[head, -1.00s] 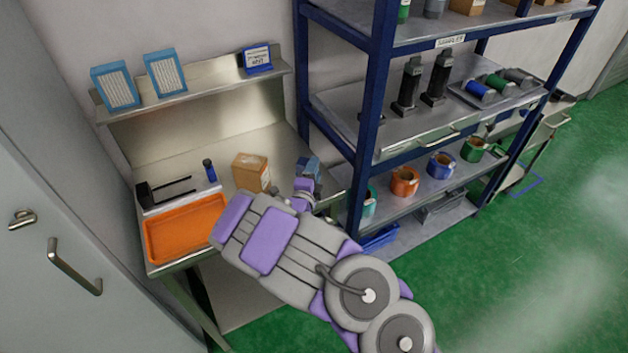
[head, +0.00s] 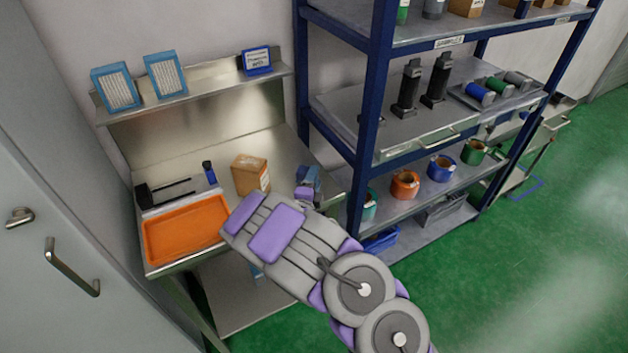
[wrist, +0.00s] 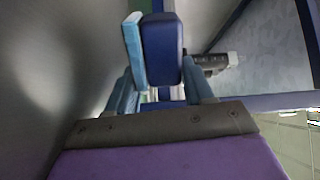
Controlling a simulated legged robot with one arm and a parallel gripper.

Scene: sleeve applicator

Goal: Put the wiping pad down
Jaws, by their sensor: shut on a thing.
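The wiping pad (wrist: 162,45) shows in the wrist view as a dark blue block with a light blue layer on its left side. My gripper (wrist: 160,76) is shut on it, with a light blue finger on each side. In the head view the held pad (head: 311,174) is partly seen as a small blue shape at the right end of the steel bench (head: 225,155), right of the cardboard box. My arm hides much of the gripper there. Whether the pad touches the bench top cannot be told.
A cardboard box (head: 249,175) stands close left of the gripper. An orange tray (head: 187,229), a small blue bottle (head: 209,172) and a black holder (head: 143,194) are further left. The blue-framed rack (head: 371,120) stands close on the right. Bare bench lies behind the box.

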